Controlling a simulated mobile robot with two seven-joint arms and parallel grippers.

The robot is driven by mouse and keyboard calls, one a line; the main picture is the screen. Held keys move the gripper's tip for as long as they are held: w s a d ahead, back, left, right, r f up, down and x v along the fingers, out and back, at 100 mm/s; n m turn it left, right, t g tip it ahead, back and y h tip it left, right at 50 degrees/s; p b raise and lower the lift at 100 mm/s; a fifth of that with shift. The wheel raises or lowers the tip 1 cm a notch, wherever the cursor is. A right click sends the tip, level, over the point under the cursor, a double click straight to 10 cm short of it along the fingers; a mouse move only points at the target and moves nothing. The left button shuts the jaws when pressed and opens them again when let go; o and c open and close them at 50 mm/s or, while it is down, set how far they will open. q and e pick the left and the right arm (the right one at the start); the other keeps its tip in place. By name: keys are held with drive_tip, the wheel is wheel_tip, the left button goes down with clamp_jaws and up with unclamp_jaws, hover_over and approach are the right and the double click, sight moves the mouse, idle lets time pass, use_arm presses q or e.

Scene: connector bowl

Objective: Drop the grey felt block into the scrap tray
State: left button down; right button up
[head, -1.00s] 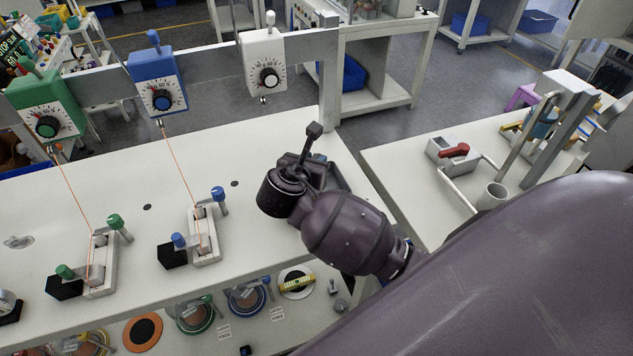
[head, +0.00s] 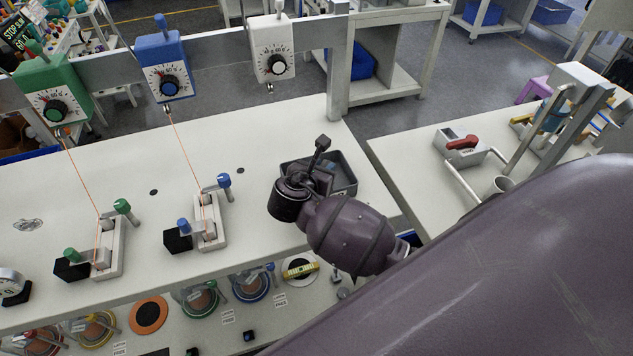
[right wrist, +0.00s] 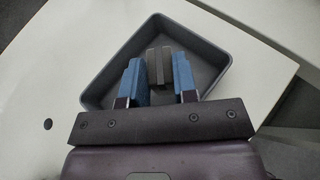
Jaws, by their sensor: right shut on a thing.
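The grey felt block (right wrist: 159,66) is between the two blue fingers of my right gripper (right wrist: 159,82) in the right wrist view. The gripper is shut on it. The block and fingertips appear over the inside of the dark grey scrap tray (right wrist: 107,68); I cannot tell how high above its floor. In the head view my right gripper (head: 318,178) is over the tray (head: 347,168) at the right end of the white table, and the wrist hides part of the tray. The block cannot be made out there. My left gripper is not in view.
Green, blue and white dial units (head: 272,62) hang on a rail above the table. Two small fixtures (head: 208,222) with orange cords stand left of my wrist. A side bench (head: 430,185) with a red-handled device (head: 463,143) is at the right, across a gap.

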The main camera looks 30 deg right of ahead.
drive_tip(key=o, duration=1)
drive_tip(key=v, duration=1)
drive_tip(key=shift+s+a+r, duration=0.15)
drive_tip(key=shift+s+a, duration=0.05)
drive_tip(key=shift+a, duration=0.15)
